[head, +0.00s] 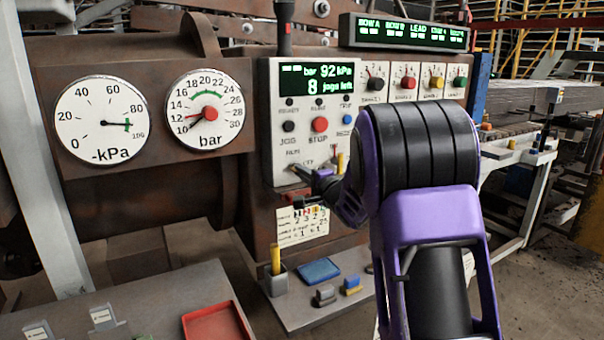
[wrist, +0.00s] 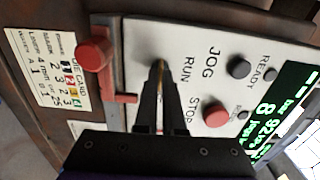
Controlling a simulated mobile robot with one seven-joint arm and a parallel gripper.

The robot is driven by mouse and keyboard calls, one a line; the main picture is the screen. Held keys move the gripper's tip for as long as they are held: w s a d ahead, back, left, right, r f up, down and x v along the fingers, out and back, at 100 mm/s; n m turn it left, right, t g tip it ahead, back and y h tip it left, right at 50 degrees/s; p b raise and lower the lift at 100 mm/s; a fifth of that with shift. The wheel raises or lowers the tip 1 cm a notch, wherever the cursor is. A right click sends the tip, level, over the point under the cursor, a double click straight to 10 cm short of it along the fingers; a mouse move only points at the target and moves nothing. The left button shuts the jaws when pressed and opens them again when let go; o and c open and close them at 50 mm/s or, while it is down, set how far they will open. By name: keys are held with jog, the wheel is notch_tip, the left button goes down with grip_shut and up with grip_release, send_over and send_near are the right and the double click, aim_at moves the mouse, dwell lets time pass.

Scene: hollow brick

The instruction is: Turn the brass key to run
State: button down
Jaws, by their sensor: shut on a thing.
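The brass key (wrist: 160,72) shows in the wrist view as a thin yellowish strip between my fingertips, at the white control panel (wrist: 140,38). My gripper (wrist: 160,90) is shut on it. In the head view my gripper (head: 308,174) reaches the lower part of the panel (head: 284,146), by the RUN and OFF labels. The key is mostly hidden by my fingers, and I cannot tell which label it points to. The panel display (head: 316,78) reads 92 kPa and 8 jogs left.
A red STOP button (head: 320,124), black JOG button (head: 289,126) and blue button (head: 346,119) sit above the key. Two gauges (head: 103,119) (head: 204,112) are left. A shelf below holds a red tray (head: 217,322).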

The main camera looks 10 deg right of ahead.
jog(key=shift+n+b, duration=3.3)
jog(key=shift+n, duration=5.5)
jog(key=c, duration=1)
grip_release()
jog(key=shift+s, duration=0.1)
